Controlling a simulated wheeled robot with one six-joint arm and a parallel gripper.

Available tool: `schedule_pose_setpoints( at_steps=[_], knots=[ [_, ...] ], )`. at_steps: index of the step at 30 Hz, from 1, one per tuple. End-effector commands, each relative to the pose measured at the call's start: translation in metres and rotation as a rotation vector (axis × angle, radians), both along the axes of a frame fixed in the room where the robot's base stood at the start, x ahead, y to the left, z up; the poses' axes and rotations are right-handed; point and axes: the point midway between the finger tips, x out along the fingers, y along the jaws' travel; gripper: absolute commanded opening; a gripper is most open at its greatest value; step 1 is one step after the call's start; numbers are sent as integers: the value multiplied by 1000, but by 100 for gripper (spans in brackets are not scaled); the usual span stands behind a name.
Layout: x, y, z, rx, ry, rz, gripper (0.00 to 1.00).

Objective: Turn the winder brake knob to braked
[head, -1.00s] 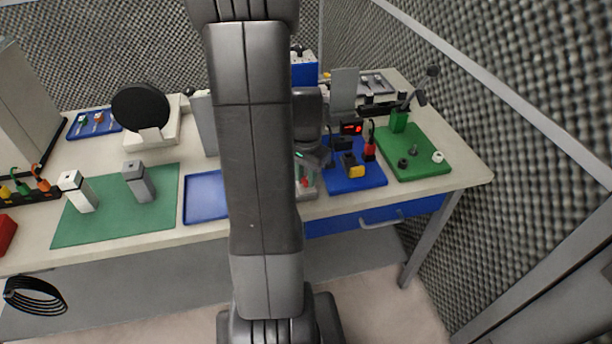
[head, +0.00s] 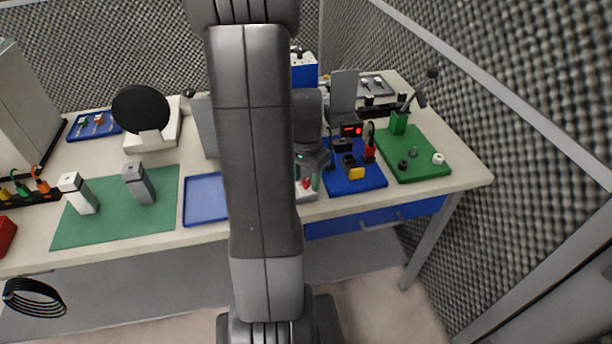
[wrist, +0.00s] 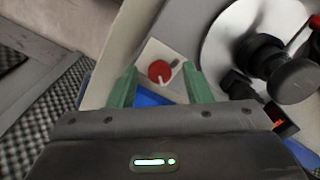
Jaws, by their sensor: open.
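The brake knob (wrist: 160,71) is a round red knob with a white pointer mark, on a pale square plate (wrist: 151,52) in the wrist view. A short dark mark lies beside it on the plate. In the head view the red knob (head: 306,183) shows small beside my arm, just right of the blue tray. My gripper (wrist: 158,80) is open, with one green finger on each side of the knob in the picture. The fingers look apart from the knob; I cannot tell the height gap. In the head view my arm hides much of the winder.
In the wrist view a silver disc with a black hub (wrist: 275,67) stands close to the right finger. In the head view a blue mat (head: 352,181) with a red-lit display (head: 352,130) lies right of the knob. A blue tray (head: 203,203) lies left.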

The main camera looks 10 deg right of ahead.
Motion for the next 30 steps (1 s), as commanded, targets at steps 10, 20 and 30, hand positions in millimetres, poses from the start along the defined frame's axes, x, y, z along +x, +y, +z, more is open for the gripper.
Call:
schedule_pose_setpoints(
  at_steps=[10,20,30],
  knots=[
    [0,0,32,0,-4,0,45],
    [1,0,106,0,-4,0,45],
    [0,0,138,0,-1,0,45]
  ],
)
